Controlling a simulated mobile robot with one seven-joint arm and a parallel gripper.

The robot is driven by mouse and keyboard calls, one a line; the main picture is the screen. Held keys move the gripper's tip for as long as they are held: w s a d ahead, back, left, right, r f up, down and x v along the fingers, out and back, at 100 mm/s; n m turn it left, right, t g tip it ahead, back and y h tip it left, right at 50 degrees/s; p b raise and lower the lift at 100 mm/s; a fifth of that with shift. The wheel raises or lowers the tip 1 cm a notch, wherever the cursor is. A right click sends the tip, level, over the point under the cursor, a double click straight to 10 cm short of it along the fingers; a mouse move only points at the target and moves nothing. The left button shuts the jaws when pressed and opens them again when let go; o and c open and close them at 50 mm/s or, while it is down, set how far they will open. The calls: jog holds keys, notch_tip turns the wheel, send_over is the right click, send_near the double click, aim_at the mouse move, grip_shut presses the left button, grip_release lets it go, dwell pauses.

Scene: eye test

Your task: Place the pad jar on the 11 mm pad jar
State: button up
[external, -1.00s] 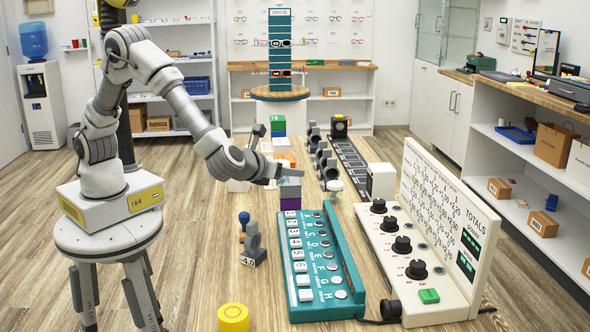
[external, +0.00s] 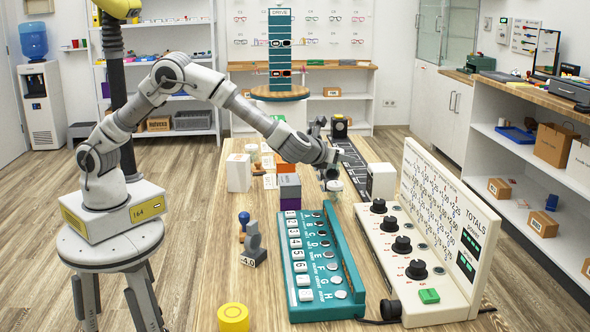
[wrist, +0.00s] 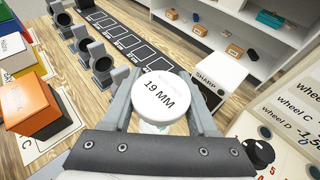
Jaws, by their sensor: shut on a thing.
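A pad jar with a white lid marked "19 MM" (wrist: 158,96) sits between the two grey fingers of my gripper (wrist: 157,105) in the wrist view. The fingers are shut on its sides. In the external view my gripper (external: 331,175) is low over the table, right of the grey and purple blocks, with the white jar (external: 334,186) at its tip. A small pale jar (external: 252,151) stands farther back, beside a white box. Its label is too small to read, so I cannot tell whether it is the 11 mm pad jar.
Grey and purple stacked blocks (external: 290,188) stand close left of my gripper. A teal lettered board (external: 341,262) lies in front. A white SHARP box (external: 381,181) stands to the right. Dark stands (wrist: 101,65) and a black strip (wrist: 122,40) lie behind. An orange box (wrist: 30,104) is left.

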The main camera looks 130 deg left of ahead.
aim_at(329, 168)
jog(key=shift+s+a+f+b, duration=0.15)
jog(key=shift+f+b, duration=0.1)
jog(key=shift+f, duration=0.5)
jog(key=shift+w+a+f+b, duration=0.15)
jog(key=shift+f+b, duration=0.15)
jog(key=shift+f, duration=0.45)
jog(key=shift+s+a+f+b, duration=0.15)
jog(key=shift+f+b, duration=0.1)
jog(key=shift+f, duration=0.5)
jog(key=shift+f, duration=0.1)
jog(key=shift+f, duration=0.15)
jog(key=o, duration=1.4)
jog(key=shift+c, duration=0.2)
jog(key=shift+r, duration=0.2)
jog(key=shift+d+r, duration=0.15)
jog(key=shift+d, duration=0.05)
jog(key=p+v, duration=0.2)
jog(key=v, duration=0.9)
jog(key=shift+d, duration=0.3)
